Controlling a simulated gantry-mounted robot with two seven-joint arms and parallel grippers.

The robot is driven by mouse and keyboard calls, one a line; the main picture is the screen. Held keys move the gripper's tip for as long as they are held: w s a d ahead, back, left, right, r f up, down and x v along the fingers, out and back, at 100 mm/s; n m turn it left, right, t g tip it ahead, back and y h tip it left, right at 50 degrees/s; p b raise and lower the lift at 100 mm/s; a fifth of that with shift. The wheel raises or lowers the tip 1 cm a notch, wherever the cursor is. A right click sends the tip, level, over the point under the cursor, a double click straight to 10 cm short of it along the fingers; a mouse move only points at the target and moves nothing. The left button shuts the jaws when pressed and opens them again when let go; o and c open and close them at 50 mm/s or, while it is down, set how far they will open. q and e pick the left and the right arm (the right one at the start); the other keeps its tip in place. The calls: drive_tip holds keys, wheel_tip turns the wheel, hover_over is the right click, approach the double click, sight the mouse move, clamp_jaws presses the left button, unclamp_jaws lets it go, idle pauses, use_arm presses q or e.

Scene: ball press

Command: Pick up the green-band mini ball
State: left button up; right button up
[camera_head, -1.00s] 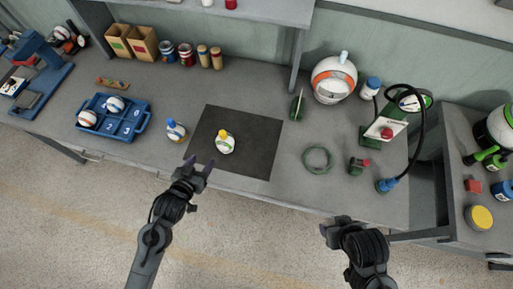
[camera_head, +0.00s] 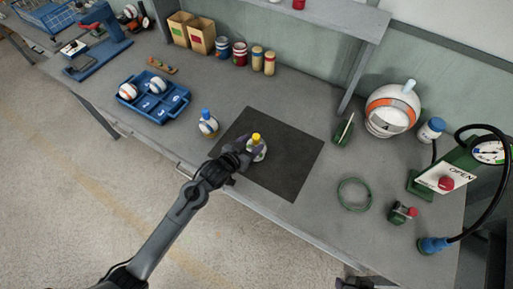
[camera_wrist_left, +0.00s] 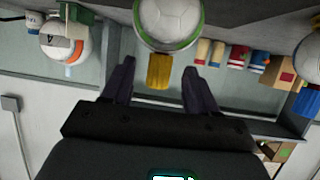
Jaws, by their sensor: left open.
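The green-band mini ball (camera_head: 258,153), white with a yellow cap, sits on the dark mat (camera_head: 290,170). My left gripper (camera_head: 246,153) is open beside it, on its left and near side. In the left wrist view, which is upside down, the ball (camera_wrist_left: 168,20) shows its green band. Its yellow cap (camera_wrist_left: 159,72) appears between the two spread fingers of the left gripper (camera_wrist_left: 159,67); no grip shows. The fingers partly hide the ball in the head view. Only a dark bit of my right gripper (camera_head: 352,283) shows at the bottom edge; its jaws cannot be read.
A blue-capped mini ball (camera_head: 208,125) stands left of the mat. A blue tray (camera_head: 172,108) holds two balls. Right of the mat are a green ring (camera_head: 354,194), a small green device with a red knob (camera_head: 401,213) and a gauge stand (camera_head: 440,178). Paint cans (camera_head: 240,54) stand behind.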

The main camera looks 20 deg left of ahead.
sight(259, 137)
use_arm(q)
drive_tip(key=shift+r+b+x, duration=0.15)
drive_tip(key=shift+b+x, duration=0.05)
drive_tip(key=shift+x, duration=1.15)
drive_tip(key=shift+r+b+x, duration=0.1)
drive_tip(key=shift+b+x, duration=0.05)
drive_tip(key=shift+x, duration=1.2)
drive_tip(key=shift+c, duration=0.3)
clamp_jaws()
